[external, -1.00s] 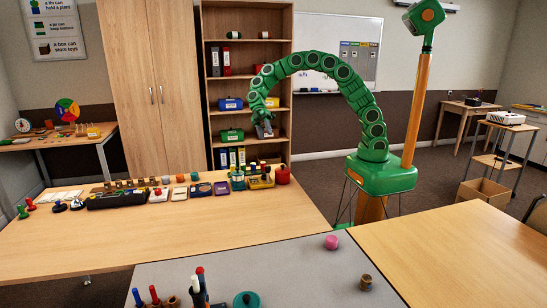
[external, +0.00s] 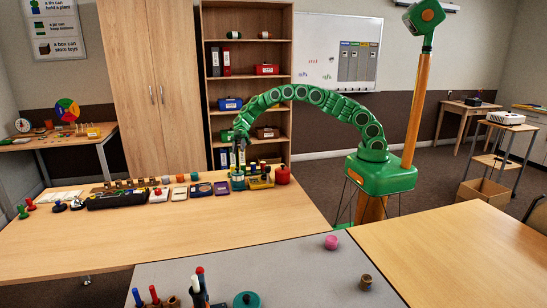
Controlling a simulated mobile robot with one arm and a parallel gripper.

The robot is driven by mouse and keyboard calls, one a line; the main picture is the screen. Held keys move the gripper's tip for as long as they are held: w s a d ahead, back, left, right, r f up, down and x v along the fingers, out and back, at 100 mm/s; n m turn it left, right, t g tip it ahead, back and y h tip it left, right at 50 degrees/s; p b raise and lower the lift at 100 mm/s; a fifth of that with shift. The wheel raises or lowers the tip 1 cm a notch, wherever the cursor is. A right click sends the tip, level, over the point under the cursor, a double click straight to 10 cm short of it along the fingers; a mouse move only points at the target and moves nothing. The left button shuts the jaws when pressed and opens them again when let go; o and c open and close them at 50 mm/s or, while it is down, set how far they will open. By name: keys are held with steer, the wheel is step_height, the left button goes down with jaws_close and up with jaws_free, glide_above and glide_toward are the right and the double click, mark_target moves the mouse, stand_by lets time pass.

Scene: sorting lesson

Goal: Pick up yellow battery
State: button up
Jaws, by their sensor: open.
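My gripper (external: 238,162) points down on the far side of the long wooden table. It is open, and its fingers are just above or around the top of a teal-green holder (external: 238,183). I cannot tell whether they touch it or its contents. A yellow tray (external: 260,184) with small upright pieces stands just right of the holder. The yellow battery is too small to make out for certain; the fingers may hide it.
A red canister (external: 282,175) stands right of the yellow tray. A purple box (external: 221,188) and a dark blue tray (external: 201,190) stand to the left, with more small items in a row. The front of the wooden table (external: 170,235) is clear.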

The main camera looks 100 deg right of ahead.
mark_target(234, 168)
steer(key=d+f+t, duration=0.1)
steer(key=d+f, duration=0.2)
steer(key=d, duration=0.1)
steer(key=d+f+n, duration=0.1)
steer(key=d+f, duration=0.3)
steer(key=d+f+t, duration=0.1)
steer(key=d+f, duration=0.2)
steer(key=f, duration=0.1)
steer(key=shift+s+d+n+t, duration=0.2)
steer(key=shift+d+n+t, duration=0.1)
steer(key=shift+d+n, duration=0.1)
steer(key=shift+f+x, duration=0.2)
steer(key=shift+x, duration=3.65)
steer(key=shift+s+d, duration=0.1)
jaws_close()
